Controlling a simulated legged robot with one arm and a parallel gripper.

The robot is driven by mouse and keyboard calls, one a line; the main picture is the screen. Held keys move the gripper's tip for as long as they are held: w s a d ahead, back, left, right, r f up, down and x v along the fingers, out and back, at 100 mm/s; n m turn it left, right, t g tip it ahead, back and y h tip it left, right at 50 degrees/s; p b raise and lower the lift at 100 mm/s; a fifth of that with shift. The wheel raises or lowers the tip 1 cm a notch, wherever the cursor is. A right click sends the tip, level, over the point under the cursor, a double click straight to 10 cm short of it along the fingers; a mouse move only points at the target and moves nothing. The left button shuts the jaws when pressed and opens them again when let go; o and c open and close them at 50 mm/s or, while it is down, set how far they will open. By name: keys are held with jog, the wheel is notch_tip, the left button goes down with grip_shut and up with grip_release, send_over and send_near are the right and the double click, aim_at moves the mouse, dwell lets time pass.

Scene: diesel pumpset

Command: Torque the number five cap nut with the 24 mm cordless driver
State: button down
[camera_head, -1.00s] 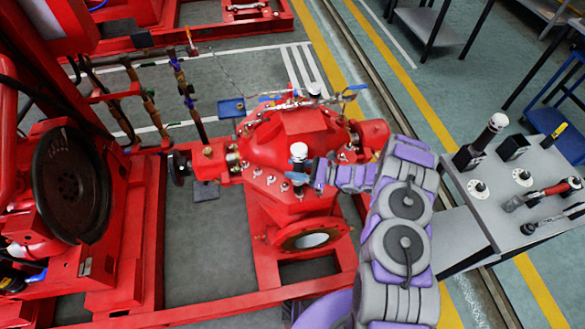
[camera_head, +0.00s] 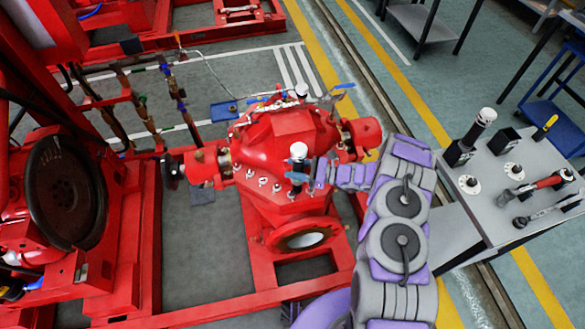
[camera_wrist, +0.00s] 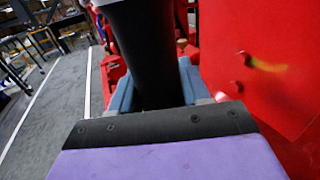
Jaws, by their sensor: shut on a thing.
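My gripper (camera_head: 302,178) is shut on a cordless driver (camera_head: 299,152) with a white top and a black body, held about upright over the front rim of the red pump casing (camera_head: 285,135). In the wrist view the driver's black body (camera_wrist: 145,55) stands between my blue fingers (camera_wrist: 155,92). Several cap nuts (camera_head: 263,181) show along the casing rim, left of the driver. I cannot tell which is number five, or whether the driver's lower end touches a nut, as the gripper hides it.
A grey table (camera_head: 490,210) at the right holds another upright black-and-white driver (camera_head: 475,130), round holders and hand tools. Red frame rails (camera_head: 205,302) and a large dark wheel (camera_head: 62,188) lie to the left. Pipes and a cable run behind the pump.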

jog(key=shift+a+f+b, duration=0.15)
jog(key=shift+a+b, duration=0.25)
jog(key=shift+a, duration=0.8)
jog(key=shift+a, duration=0.45)
